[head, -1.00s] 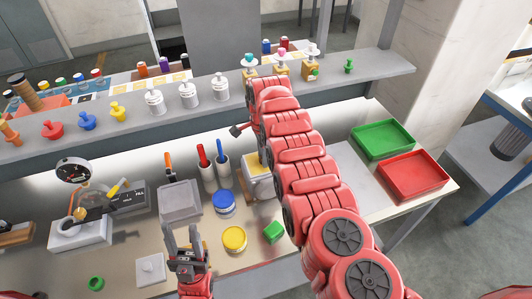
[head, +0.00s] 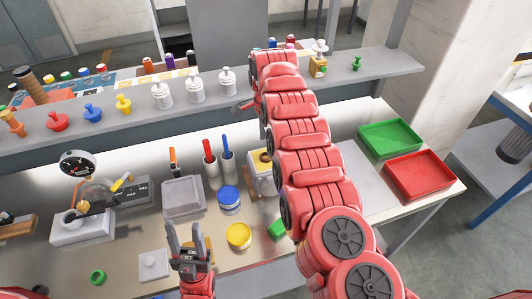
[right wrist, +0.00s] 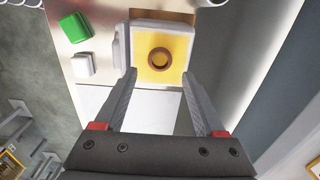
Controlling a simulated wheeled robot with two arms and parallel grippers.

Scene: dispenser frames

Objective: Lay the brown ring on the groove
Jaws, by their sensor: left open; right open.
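The brown ring (right wrist: 160,59) lies flat on the yellow top (right wrist: 145,72) of a pale block in the right wrist view. In the head view this yellow-topped block (head: 255,180) is partly hidden by my right arm. I cannot make out a separate groove. My right gripper (right wrist: 158,74) is open and empty, its fingers pointing towards the block's near edge, apart from the ring. My left gripper (head: 187,238) is open and empty over the front of the bench.
A blue-lidded tin (head: 229,198) and a yellow-lidded tin (head: 238,236) stand left of the block, with a green cube (head: 277,229) near it. Green (head: 390,138) and red (head: 420,175) trays lie at right. A grey shelf (head: 300,85) carrying small parts runs behind.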

